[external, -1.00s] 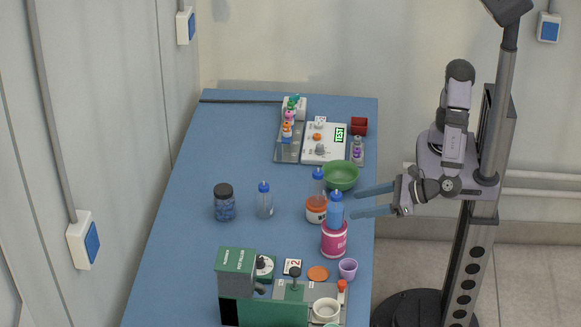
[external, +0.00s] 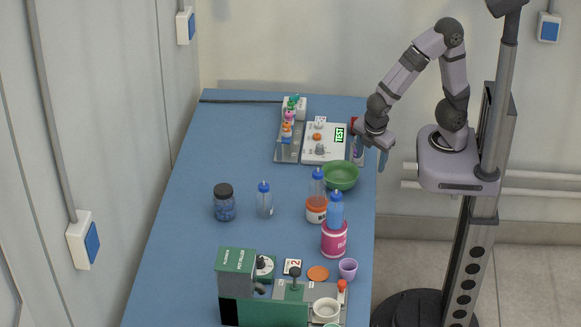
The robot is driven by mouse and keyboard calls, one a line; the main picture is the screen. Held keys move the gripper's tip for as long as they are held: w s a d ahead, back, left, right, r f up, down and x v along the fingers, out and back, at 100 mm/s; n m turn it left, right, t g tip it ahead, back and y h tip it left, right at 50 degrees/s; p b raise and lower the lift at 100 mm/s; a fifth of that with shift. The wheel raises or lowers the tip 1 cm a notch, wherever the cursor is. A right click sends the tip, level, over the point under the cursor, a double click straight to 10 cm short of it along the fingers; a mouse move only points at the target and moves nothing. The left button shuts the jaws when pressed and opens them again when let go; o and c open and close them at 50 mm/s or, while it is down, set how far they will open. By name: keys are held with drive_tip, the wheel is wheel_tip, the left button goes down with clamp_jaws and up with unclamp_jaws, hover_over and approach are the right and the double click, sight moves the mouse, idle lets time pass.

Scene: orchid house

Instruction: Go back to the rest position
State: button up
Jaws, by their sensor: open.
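The gripper is above and to the right of the green bowl (external: 341,177) in the picture. It partly hides the small bottle with a purple label and the red block behind it.
A white tester (external: 324,143) reading TEST stands at the back. Blue-capped bottles (external: 265,199), a dark-lidded jar (external: 224,202) and a pink tub (external: 334,239) stand mid-table. A green machine (external: 265,310) is at the front. The table's left side is mostly clear.

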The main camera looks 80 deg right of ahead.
drive_tip(key=d+m+y, duration=0.1)
drive_tip(key=m, duration=0.2)
drive_tip(key=s+d+m+y, duration=0.1)
drive_tip(key=m, duration=0.3)
drive_tip(key=s+d+m+y, duration=0.1)
drive_tip(key=d+m, duration=0.1)
drive_tip(key=m, duration=0.2)
drive_tip(key=shift+s+d+f+b, duration=0.1)
drive_tip(key=shift+s+f+b, duration=0.15)
drive_tip(key=shift+f+b, duration=0.15)
